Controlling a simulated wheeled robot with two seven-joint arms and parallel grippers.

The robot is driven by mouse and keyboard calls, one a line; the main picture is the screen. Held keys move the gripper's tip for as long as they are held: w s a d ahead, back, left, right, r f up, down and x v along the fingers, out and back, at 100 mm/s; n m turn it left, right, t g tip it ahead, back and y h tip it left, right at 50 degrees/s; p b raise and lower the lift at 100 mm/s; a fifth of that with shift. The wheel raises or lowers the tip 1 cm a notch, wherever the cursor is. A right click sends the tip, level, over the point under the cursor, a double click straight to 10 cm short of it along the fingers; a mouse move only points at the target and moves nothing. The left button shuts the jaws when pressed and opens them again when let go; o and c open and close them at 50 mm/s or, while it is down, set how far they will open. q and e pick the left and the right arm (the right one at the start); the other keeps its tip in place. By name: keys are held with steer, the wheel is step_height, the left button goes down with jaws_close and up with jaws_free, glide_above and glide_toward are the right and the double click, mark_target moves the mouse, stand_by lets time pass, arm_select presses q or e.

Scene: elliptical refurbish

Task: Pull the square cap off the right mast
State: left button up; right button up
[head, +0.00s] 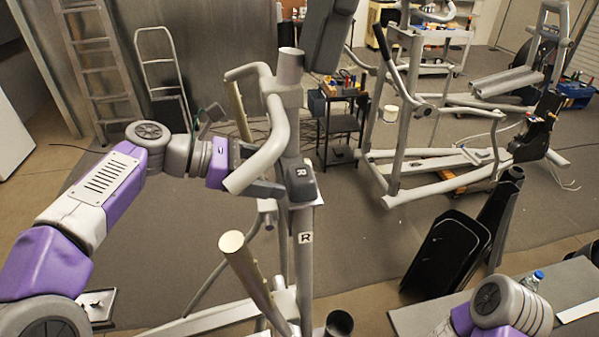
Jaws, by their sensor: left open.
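The right mast (304,262) is a grey upright post with a white R label, standing near the middle of the head view. A dark grey square cap (301,182), also marked R, sits at its top. My left gripper (283,187) reaches in from the left at the height of the cap. Its fingers are open and close to the cap's left side. The curved grey handlebar hides part of the gripper, so I cannot tell whether the fingers touch the cap. My right arm shows only at the bottom right edge; its gripper is out of view.
A curved grey handlebar (262,158) crosses in front of my left wrist. Another grey bar (250,272) rises left of the mast. A grey table (412,318) with a bottle (533,281) stands bottom right. Black covers (445,255) lean behind it. Another elliptical frame (440,170) stands farther back.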

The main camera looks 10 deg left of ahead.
mark_target(295, 173)
arm_select(q)
steer(key=x, duration=0.7)
steer(key=shift+d+r, duration=0.15)
steer(key=shift+r, duration=0.2)
steer(key=shift+c, duration=0.3)
steer(key=c, duration=1.5)
